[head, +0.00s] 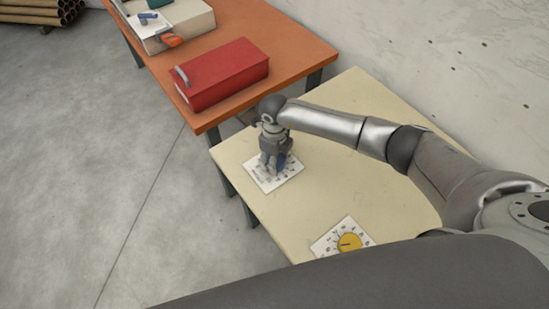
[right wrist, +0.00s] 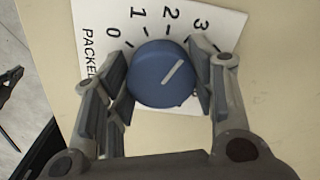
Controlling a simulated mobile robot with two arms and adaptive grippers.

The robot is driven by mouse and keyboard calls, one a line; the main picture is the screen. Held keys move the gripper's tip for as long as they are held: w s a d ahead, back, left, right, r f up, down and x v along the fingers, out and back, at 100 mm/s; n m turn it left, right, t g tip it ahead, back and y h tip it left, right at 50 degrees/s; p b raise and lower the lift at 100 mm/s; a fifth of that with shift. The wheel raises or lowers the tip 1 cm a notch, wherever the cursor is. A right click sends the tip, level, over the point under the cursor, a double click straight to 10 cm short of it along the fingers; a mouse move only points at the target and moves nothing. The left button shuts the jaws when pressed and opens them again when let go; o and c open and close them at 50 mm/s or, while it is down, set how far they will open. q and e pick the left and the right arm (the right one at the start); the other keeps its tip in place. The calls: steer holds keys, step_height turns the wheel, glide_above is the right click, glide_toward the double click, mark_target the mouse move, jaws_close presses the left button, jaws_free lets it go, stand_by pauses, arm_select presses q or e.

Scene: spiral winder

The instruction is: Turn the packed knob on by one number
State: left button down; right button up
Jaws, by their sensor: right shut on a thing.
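The blue packed knob (right wrist: 158,76) sits on a white dial plate (right wrist: 232,28) marked PACKED, with numbers 0, 1, 2 and 3 readable in the right wrist view. Its white pointer line slants up and right, roughly toward the mark at 3. My right gripper (right wrist: 163,82) is shut on the knob, one finger on each side. In the head view my right gripper (head: 272,168) reaches down onto the dial plate (head: 262,184) near the far left of the cream table (head: 325,180). The knob is mostly hidden there. My left gripper is not in view.
A second dial plate with a yellow knob (head: 349,242) lies nearer on the same table. An orange table (head: 290,45) with a red toolbox (head: 222,75) stands behind. The cream table between the two dials is clear. A wall (head: 440,60) runs along the right.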

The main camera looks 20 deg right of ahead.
steer(key=shift+m, duration=0.6)
steer(key=o, duration=1)
step_height(320, 180, up, 12)
stand_by(0.5)
